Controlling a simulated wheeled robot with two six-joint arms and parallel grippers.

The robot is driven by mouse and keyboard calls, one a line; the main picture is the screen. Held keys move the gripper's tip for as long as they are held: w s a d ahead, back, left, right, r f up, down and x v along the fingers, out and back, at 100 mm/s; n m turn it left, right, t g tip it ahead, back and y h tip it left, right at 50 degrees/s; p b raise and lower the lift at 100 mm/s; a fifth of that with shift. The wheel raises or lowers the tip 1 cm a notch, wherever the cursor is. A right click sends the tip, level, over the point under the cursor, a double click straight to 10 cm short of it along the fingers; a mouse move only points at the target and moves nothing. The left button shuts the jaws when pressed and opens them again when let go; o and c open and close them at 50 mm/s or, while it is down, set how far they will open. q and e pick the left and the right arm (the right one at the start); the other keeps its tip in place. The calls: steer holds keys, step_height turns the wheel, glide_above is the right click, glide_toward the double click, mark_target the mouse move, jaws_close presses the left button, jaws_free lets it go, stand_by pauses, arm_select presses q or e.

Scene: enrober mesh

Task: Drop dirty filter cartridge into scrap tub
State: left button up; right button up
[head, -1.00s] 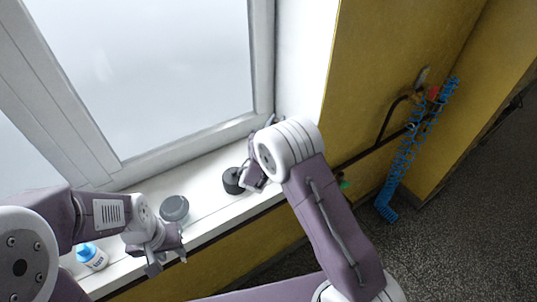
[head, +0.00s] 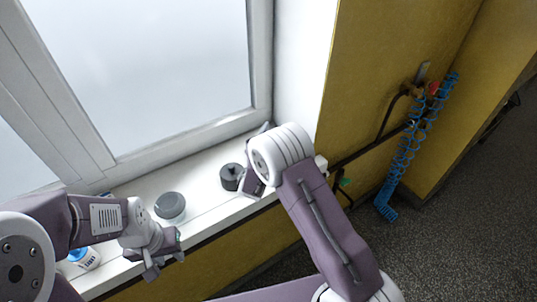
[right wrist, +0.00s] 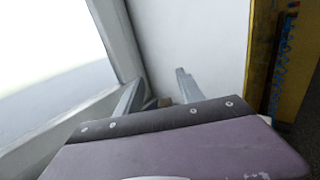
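A dark round cylinder (head: 230,177) with a hole in its top stands on the white windowsill; it may be the filter cartridge, but I cannot be sure. My right gripper (head: 254,184) is just right of it, partly hidden behind my wrist. In the right wrist view its two fingers (right wrist: 160,92) stand apart, with a small brownish and dark shape visible beyond them. My left gripper (head: 166,264) is at the sill's front edge, fingers apart and empty. A grey round-topped container (head: 170,207) stands behind it. I cannot make out which thing is the scrap tub.
A white bottle with a blue cap (head: 82,260) stands on the sill (head: 203,180) at the left, partly behind my left arm. The window rises behind the sill. A blue coiled hose (head: 404,160) and dark pipe hang on the yellow wall at the right. The floor there is clear.

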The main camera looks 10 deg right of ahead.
steer(key=shift+s+a, duration=0.15)
steer(key=b+v, duration=0.1)
steer(key=v, duration=0.7)
steer(key=shift+s, duration=0.3)
steer(key=shift+a, duration=0.1)
